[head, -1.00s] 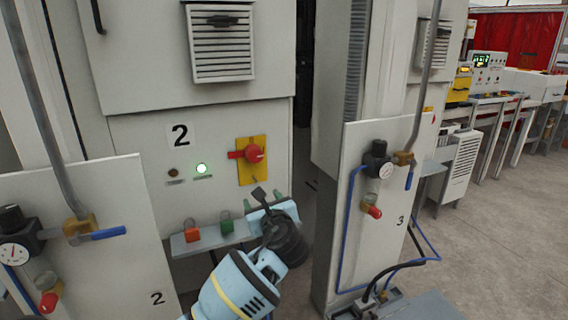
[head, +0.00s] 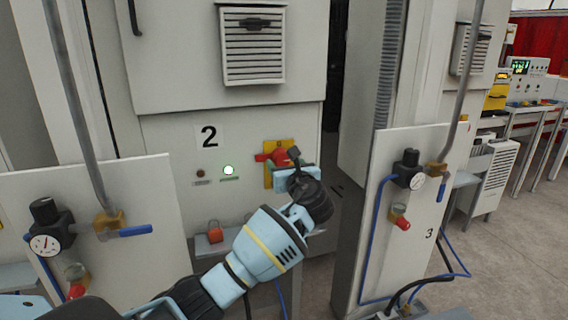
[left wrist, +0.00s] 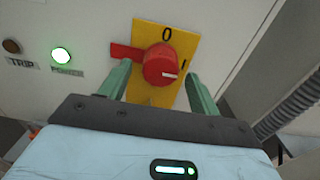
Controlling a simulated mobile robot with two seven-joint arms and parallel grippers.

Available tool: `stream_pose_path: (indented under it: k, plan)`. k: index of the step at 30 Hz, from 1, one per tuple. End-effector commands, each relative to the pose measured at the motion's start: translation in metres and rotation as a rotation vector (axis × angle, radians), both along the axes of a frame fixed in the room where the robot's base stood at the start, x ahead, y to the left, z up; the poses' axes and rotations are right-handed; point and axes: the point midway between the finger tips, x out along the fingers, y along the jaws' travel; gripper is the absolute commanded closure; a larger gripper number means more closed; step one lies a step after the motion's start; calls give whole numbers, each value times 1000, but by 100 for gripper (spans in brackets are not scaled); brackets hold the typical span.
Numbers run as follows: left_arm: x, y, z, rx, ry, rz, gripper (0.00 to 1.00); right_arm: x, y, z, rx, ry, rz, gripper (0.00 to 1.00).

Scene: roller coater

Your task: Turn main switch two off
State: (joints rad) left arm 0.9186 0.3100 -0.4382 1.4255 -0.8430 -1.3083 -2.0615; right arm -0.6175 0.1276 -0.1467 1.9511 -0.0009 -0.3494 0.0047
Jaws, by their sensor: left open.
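Main switch two is a red rotary knob (left wrist: 160,64) with a red handle on a yellow plate (left wrist: 184,28) marked 0 and I. In the left wrist view its handle points left, and a pale mark on the knob faces right, toward the I. In the head view the switch (head: 268,158) sits on the cabinet marked 2, partly hidden by my gripper. My left gripper (left wrist: 158,78) is open, with one green finger on each side of the knob's lower part. I cannot tell whether the fingers touch it. My right gripper is not seen.
The green power lamp (head: 228,170) is lit; the trip lamp (head: 199,174) is dark. Panels with gauges and blue-handled valves stand at left (head: 150,200) and right (head: 376,200).

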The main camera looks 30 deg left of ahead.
Motion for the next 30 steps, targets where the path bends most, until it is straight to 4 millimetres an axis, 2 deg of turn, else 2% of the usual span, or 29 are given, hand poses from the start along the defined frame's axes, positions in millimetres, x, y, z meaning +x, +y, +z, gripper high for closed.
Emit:
stream_pose_path:
  k: [4,14,24,30]
  plan:
    - [6,8,1,0,0,1,37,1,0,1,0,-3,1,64]
    - [8,9,0,-1,0,-1,39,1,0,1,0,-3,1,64]
    - [8,9,0,-1,0,-1,82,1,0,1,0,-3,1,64]
    - [8,9,0,-10,-11,-1,82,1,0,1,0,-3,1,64]
